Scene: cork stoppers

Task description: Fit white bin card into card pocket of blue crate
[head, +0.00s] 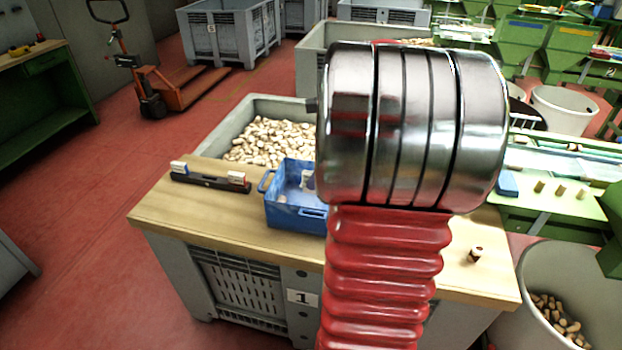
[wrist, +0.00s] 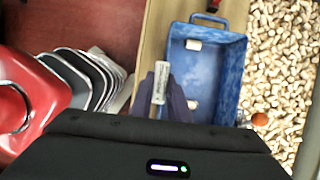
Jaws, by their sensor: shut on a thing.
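The white bin card (wrist: 160,84) is seen nearly edge-on in the wrist view, a thin pale strip at the tips of my gripper (wrist: 166,98), whose dark fingers are shut on it. In the head view the blue crate (head: 294,217) stands on the wooden bench top (head: 175,213), partly hidden by my arm, which also hides my gripper there. I cannot make out the card pocket clearly. Small pale pieces lie inside the crate.
A black holder (head: 210,182) with small blocks at both ends lies left of the crate. A grey bin of corks (head: 268,141) stands behind the bench. A single dark-banded cork (head: 475,254) stands on the right of the bench. The bench's front left is clear.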

